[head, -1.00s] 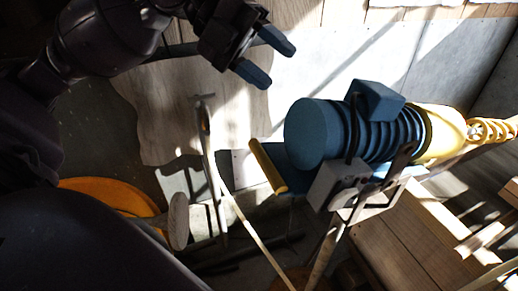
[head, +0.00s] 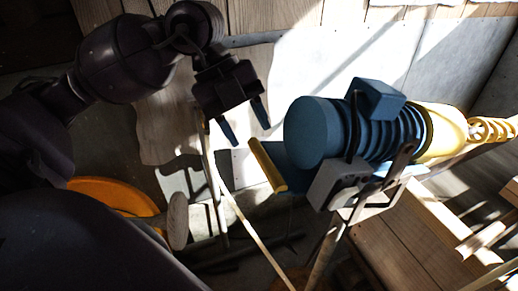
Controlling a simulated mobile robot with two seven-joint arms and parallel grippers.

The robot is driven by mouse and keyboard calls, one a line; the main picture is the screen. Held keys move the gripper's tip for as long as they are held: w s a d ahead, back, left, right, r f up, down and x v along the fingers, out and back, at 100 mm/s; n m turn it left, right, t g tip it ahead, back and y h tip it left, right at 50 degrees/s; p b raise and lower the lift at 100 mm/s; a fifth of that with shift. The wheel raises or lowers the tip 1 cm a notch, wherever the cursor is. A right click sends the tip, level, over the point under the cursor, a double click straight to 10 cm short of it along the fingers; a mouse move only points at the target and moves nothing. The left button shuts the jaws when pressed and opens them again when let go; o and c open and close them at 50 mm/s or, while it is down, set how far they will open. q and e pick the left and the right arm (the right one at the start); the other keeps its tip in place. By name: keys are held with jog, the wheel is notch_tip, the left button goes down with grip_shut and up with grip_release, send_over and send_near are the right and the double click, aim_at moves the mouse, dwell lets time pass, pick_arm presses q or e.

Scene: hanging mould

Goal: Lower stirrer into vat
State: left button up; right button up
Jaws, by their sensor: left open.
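The stirrer appears to be the large machine at the right. It has a blue ribbed motor (head: 315,132), a yellow housing (head: 445,132) and a yellow coil at its far right end. A yellow bar handle (head: 267,167) sits at the left end of a blue plate beneath the motor. My left gripper (head: 246,126) is open and empty. Its blue fingers point down, above and a little left of the handle, with a gap between. I cannot make out a vat for certain. My right gripper is not in view.
A grey clamp bracket (head: 338,184) holds the machine on a stand. A thin pale pole (head: 250,228) slants below the handle. An orange rounded object (head: 115,197) lies at lower left, partly hidden by my body. Wooden planks (head: 400,250) fill the lower right.

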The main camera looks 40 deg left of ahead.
aim_at(261, 154)
pick_arm(q)
jog(key=shift+x, duration=2.45)
jog(key=shift+c, duration=0.2)
grip_shut()
